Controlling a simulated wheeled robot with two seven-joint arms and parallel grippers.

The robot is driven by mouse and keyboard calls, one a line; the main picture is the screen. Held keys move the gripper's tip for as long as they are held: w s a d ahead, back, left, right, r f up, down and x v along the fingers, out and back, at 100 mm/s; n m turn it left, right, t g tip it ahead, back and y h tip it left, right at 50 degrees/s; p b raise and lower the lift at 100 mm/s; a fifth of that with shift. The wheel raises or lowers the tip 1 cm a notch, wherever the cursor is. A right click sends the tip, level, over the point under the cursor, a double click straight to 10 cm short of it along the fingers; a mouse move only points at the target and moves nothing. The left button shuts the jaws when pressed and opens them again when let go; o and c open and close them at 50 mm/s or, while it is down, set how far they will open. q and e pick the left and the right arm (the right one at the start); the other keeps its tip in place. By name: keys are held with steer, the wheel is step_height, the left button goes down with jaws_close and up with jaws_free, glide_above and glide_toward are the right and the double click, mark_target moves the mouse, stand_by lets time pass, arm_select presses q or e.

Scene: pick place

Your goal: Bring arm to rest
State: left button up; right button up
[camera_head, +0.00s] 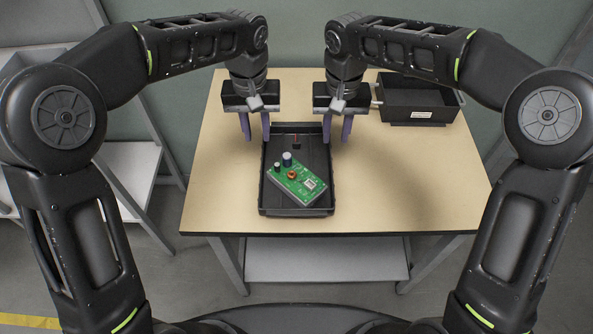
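My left gripper (257,139) hangs fingers-down above the left far side of a black tray on the table. Its two purple fingers are apart with nothing between them. My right gripper (336,140) hangs fingers-down by the right far side of the same tray, its fingers also apart and empty. Both my arms are bent, raised and held nearly symmetrical.
A light wooden table (400,190) bears the black tray (296,212), in which a green circuit board (308,189) lies at an angle. A black bin (420,105) with a white label stands at the back right. White shelving (130,165) is at the left. The table's front right is clear.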

steer(key=shift+r, duration=0.3)
stand_by(0.4)
